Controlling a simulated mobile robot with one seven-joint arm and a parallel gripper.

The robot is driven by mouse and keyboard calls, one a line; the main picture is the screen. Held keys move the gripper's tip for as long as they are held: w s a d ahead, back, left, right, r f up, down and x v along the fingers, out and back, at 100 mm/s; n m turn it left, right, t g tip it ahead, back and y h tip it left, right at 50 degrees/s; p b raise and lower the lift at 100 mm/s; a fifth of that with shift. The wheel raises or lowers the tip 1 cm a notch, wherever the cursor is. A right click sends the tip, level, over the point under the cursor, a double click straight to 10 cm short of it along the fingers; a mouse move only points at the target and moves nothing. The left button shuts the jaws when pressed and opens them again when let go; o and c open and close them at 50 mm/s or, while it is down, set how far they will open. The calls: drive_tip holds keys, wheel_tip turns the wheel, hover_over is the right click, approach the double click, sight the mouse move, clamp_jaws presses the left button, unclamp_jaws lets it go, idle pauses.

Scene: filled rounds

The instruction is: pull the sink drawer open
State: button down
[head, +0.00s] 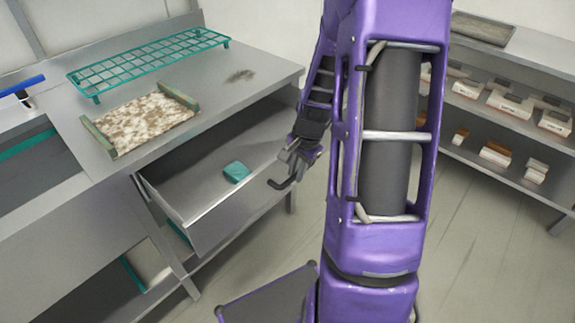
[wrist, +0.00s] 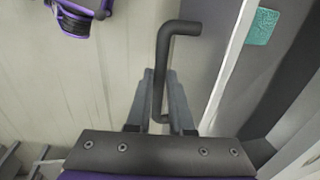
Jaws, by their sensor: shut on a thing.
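The sink drawer (head: 228,222) is pulled out from under the grey counter, and its inside shows. Its dark bent handle (head: 281,185) sticks out at the right part of the drawer front. In the wrist view the handle (wrist: 178,28) runs down between the two fingers. My gripper (head: 292,163) is shut on the handle; it also shows in the wrist view (wrist: 160,80). A teal block (head: 236,172) lies on the drawer floor and also shows in the wrist view (wrist: 262,26).
A teal wire rack (head: 150,60) and a speckled board (head: 140,118) stand on the counter (head: 235,85). A shelf (head: 480,108) with several small boxes is at the right. Bare floor (head: 470,240) lies between. My purple arm hides part of the middle.

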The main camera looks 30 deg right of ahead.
drive_tip(key=shift+s+d, duration=0.35)
drive_tip(key=shift+s, duration=0.55)
drive_tip(key=shift+s+d, duration=0.35)
drive_tip(key=shift+s, duration=0.55)
drive_tip(key=c, duration=0.8)
unclamp_jaws()
drive_tip(key=s+d+r+p, duration=0.1)
drive_tip(key=s+r+p, duration=0.2)
drive_tip(key=r, duration=1.4)
drive_tip(key=shift+s, duration=0.15)
